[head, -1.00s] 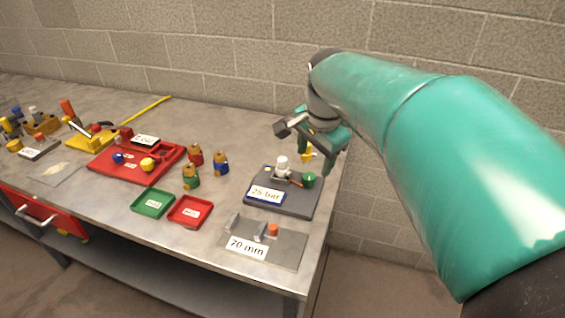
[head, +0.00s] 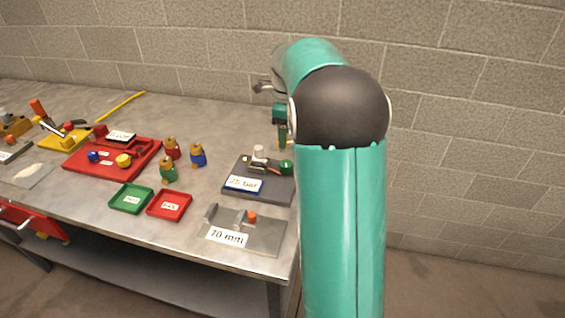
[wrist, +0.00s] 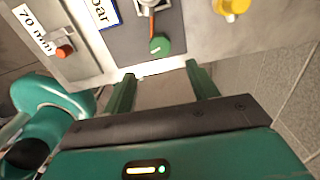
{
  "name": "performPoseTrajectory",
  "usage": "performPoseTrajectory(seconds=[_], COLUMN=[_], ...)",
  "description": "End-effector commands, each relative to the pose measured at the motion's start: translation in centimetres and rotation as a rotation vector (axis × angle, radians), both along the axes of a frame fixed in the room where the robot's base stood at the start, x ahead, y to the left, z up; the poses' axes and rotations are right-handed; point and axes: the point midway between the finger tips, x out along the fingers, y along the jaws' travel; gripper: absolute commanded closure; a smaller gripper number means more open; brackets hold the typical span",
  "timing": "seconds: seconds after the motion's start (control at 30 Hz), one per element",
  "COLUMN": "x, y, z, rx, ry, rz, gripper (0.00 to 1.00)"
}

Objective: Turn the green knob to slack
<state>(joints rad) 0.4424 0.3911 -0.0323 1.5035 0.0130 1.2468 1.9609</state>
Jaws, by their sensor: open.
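The green knob (head: 286,167) sits at the right side of the dark grey plate (head: 243,174) labelled "25 bar", near a white-topped fitting (head: 259,153). In the wrist view the green knob (wrist: 160,45) shows a small light mark whose text is too small to read. My gripper (head: 282,138) is beyond the plate in the head view, partly hidden by my arm. In the wrist view my gripper (wrist: 161,74) is open and empty, its two green fingers spread apart. The knob lies ahead of the fingertips, in line with the gap between them and not touching them.
A yellow piece (wrist: 232,6) stands on the table beside the plate. The "70 mm" plate (head: 262,240) with an orange knob (head: 251,217) is in front. Red (head: 169,206) and green (head: 131,198) trays lie left. A brick wall stands behind the table.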

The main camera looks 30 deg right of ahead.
Motion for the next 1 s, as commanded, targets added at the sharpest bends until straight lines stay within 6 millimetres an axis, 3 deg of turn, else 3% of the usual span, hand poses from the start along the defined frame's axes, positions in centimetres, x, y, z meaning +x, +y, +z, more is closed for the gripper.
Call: performPoseTrajectory(seconds=[0.3, 0.5, 0.7, 0.97, 1.0], x=[-0.1, 0.1, 0.2, 0.2, 0.2], y=[0.0, 0.2, 0.2, 0.2, 0.2], z=[-6.5, -9.8, -11.2, -11.3, -11.3], rx=[0.002, 0.002, -0.001, -0.001, -0.001], ry=[0.004, 0.003, -0.001, -0.001, -0.001], rz=[0.001, 0.003, 0.006, 0.006, 0.006], gripper=[0.41, 0.41, 0.41, 0.41, 0.49])
